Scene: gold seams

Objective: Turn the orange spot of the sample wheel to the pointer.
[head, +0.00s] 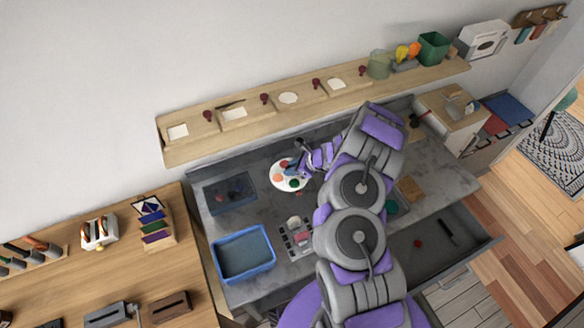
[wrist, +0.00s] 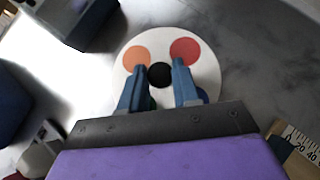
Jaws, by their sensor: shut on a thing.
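The sample wheel (head: 277,171) is a white disc with coloured spots on the grey worktop. In the wrist view the orange spot (wrist: 136,58) lies at the wheel's upper left and the red spot (wrist: 186,51) at its upper right. Green and blue spots are partly hidden by my fingers. The black hub (wrist: 160,75) is in the middle. My gripper (wrist: 160,67) is over the wheel, with one blue finger on each side of the hub, shut on the wheel. The head view shows my gripper (head: 300,172) at the wheel's right side. I cannot make out the pointer.
A blue tub (head: 243,232) and a dark tray (head: 230,194) stand left of the wheel. A wooden shelf (head: 310,97) with several cards runs along the wall behind it. A ruler-like strip (wrist: 300,143) shows at the wrist view's lower right.

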